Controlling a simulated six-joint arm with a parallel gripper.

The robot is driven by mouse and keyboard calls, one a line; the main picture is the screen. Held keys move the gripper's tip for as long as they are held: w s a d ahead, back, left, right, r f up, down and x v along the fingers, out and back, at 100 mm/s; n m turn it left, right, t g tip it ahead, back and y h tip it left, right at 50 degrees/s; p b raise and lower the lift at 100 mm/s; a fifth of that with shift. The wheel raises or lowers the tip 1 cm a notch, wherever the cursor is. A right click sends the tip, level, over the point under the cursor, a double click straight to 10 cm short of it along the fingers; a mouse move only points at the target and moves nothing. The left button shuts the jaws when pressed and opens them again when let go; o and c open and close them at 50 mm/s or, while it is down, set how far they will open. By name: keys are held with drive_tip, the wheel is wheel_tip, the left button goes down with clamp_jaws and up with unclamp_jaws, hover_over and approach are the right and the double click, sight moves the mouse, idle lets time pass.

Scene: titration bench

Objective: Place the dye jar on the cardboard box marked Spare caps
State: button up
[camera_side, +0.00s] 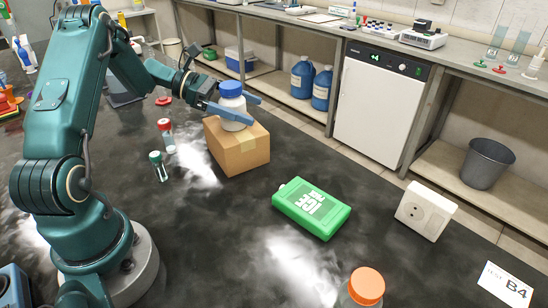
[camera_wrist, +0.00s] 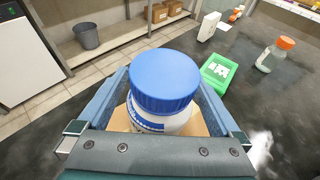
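The dye jar (camera_side: 233,104) has a white body and a blue screw lid. It stands upright on top of the brown cardboard box (camera_side: 240,150); no marking on the box can be read from here. My gripper (camera_side: 241,106) has one blue finger on each side of the jar's body. In the wrist view the jar's lid (camera_wrist: 165,80) fills the middle between the two fingers (camera_wrist: 163,100). Some brown box top shows beside the jar. The lid hides the place where fingers and jar would meet, so I cannot tell whether they touch.
A green flat bottle (camera_side: 312,208) lies right of the box, with a white socket block (camera_side: 426,213) beyond it. Two small vials, red-capped (camera_side: 166,136) and green-capped (camera_side: 158,166), stand left of the box. An orange-capped bottle (camera_side: 366,288) is at the front edge.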

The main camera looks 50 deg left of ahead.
drive_tip(key=shift+r, duration=0.2)
drive_tip(key=v, duration=0.7)
drive_tip(key=shift+s+a, duration=0.2)
drive_tip(key=shift+r, duration=0.1)
